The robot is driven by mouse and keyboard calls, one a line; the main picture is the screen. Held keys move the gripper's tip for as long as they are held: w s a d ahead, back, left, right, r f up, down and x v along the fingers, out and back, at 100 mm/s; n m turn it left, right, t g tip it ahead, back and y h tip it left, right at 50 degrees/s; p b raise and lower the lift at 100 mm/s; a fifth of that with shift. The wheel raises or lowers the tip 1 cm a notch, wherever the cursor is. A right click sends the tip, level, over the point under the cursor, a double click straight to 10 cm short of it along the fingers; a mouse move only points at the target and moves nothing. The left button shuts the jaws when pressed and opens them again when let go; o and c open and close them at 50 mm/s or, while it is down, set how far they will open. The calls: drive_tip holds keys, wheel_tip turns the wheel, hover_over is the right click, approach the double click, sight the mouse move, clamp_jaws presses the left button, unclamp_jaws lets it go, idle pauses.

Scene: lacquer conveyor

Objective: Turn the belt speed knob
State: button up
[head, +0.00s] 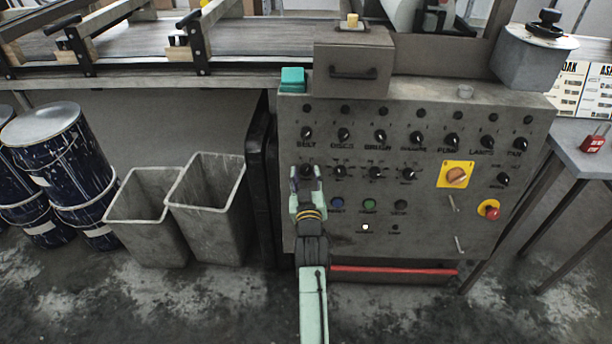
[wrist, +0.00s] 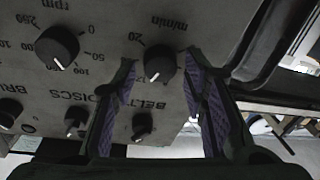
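The belt speed knob is the black round knob (wrist: 160,64) marked "m/min" in the wrist view, where the lettering appears upside down. Its white pointer mark faces the lower left of that picture. My gripper (wrist: 161,60) is open, with one purple-padded finger on each side of this knob and gaps visible beside it. I cannot tell how far the tips reach around it. In the head view my gripper (head: 306,180) is at the panel's left side, below the "BELT" label, and mostly hides the knob. The BELT selector (wrist: 142,124) also shows between the fingers in the wrist view.
The grey control panel (head: 430,235) carries several similar knobs, including a rpm knob (wrist: 57,47) beside mine. An orange rotary switch (head: 457,176) and a red emergency button (head: 490,210) are at right. Grey bins (head: 205,210) and drums (head: 50,150) stand left.

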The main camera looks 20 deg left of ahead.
clamp_jaws()
